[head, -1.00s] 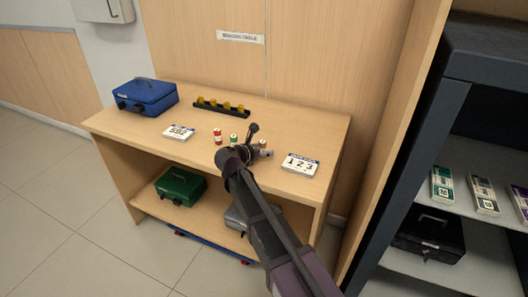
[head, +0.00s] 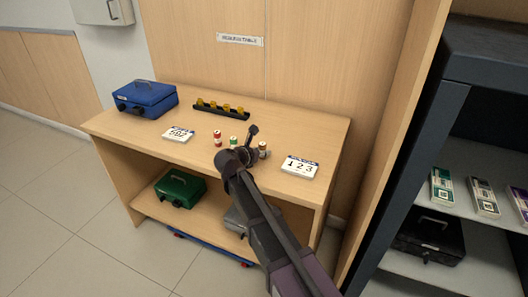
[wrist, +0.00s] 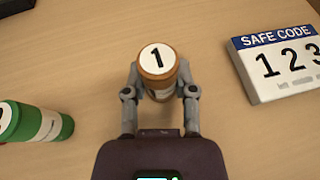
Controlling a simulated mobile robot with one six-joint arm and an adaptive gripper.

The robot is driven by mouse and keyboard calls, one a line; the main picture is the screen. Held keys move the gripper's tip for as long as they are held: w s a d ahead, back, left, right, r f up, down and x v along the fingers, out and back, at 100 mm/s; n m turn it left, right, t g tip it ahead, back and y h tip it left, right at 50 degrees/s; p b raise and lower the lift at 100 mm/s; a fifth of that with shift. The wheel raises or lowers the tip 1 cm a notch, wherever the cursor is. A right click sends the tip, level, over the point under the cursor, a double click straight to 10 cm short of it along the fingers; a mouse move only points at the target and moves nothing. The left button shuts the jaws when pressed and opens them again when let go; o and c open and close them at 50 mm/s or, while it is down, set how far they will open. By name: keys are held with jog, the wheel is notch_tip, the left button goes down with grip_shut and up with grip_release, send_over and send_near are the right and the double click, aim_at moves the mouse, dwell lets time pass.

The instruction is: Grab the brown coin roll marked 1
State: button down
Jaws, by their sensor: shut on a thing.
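The brown coin roll marked 1 (wrist: 157,62) stands between the two fingers of my gripper (wrist: 158,78) in the wrist view, its white numbered top facing the camera. My gripper is shut on its sides. In the head view the brown roll (head: 263,149) shows just right of my gripper, near the front of the wooden table (head: 300,125). I cannot tell whether its base touches the tabletop. A green roll (wrist: 36,123) stands apart at the left in the wrist view, and it also shows in the head view (head: 233,142). A red roll (head: 217,138) stands left of it.
A "SAFE CODE" card reading 123 (wrist: 283,60) lies right of the held roll. Another number card (head: 178,135), a blue cash box (head: 145,100) and a black rack with several yellow pieces (head: 220,110) are on the table. A dark shelf unit (head: 480,90) stands at the right.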

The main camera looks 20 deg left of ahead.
aim_at(262, 144)
jog(key=shift+r, duration=0.15)
notch_tip(262, 144, up, 2)
jog(key=shift+r+p, duration=0.1)
jog(key=shift+p, duration=1.1)
jog(key=shift+r+p, duration=0.8)
jog(key=shift+p, duration=0.05)
jog(key=s+d, duration=0.1)
jog(key=s, duration=1.5)
jog(key=shift+r+p, duration=0.4)
jog(key=shift+p, duration=0.05)
